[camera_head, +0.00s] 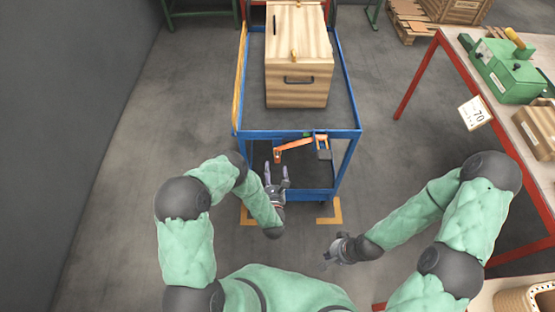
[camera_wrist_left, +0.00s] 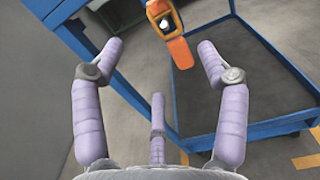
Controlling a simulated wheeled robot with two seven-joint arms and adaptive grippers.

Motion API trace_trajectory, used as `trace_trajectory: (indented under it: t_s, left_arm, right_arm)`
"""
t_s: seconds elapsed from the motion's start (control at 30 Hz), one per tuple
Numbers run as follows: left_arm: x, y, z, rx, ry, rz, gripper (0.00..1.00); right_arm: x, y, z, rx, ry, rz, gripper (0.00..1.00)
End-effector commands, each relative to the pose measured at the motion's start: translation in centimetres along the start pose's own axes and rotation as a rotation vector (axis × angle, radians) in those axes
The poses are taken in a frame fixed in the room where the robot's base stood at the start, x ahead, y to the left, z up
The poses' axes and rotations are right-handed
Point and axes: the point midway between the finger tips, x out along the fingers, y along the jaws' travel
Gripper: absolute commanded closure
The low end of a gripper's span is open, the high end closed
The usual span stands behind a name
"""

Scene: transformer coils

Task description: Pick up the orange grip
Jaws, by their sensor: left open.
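In the left wrist view the orange grip (camera_wrist_left: 181,53) is at the top, a little right of centre, beyond my fingertips. My left gripper (camera_head: 277,167) is open and empty just below the grip, its fingers pointing towards the cart. In the left wrist view my left gripper (camera_wrist_left: 160,48) has its fingers spread, with the grip apart from them. My right gripper (camera_head: 332,255) is low at the centre right, away from the cart; its finger opening is unclear.
The blue cart (camera_head: 347,133) carries a wooden box (camera_head: 298,95) with a black handle. A red-framed table (camera_head: 487,115) on the right holds a green machine (camera_head: 508,72) and a wooden box. Grey floor lies clear left of the cart.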

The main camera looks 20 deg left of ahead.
Motion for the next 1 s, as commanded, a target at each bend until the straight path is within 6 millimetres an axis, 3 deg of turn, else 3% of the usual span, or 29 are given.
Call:
trace_trajectory:
  t_s: [0.23, 0.5, 0.83, 0.87, 1.0]
  left_arm:
    - [1.7, -0.2, 0.0, 0.001, -0.002, -0.001, 0.26]
    - [5.3, -0.8, -0.1, 0.001, 0.0, 0.0, 0.26]
    - [6.1, -0.8, 0.1, 0.001, 0.002, -0.001, 0.26]
    - [6.1, -0.8, 0.1, 0.001, 0.002, -0.001, 0.29]
    - [6.0, -0.8, 0.1, 0.001, 0.002, -0.001, 0.69]
  right_arm:
    - [0.6, 0.2, 0.0, 0.0, 0.0, 0.0, 1.0]
    - [2.0, 0.7, -0.1, 0.0, 0.0, 0.0, 1.0]
    - [2.1, 0.8, -0.1, 0.0, 0.0, 0.0, 1.0]
    - [2.1, 0.8, -0.1, 0.0, 0.0, 0.0, 1.0]
    - [2.1, 0.8, -0.1, 0.0, 0.0, 0.0, 1.0]
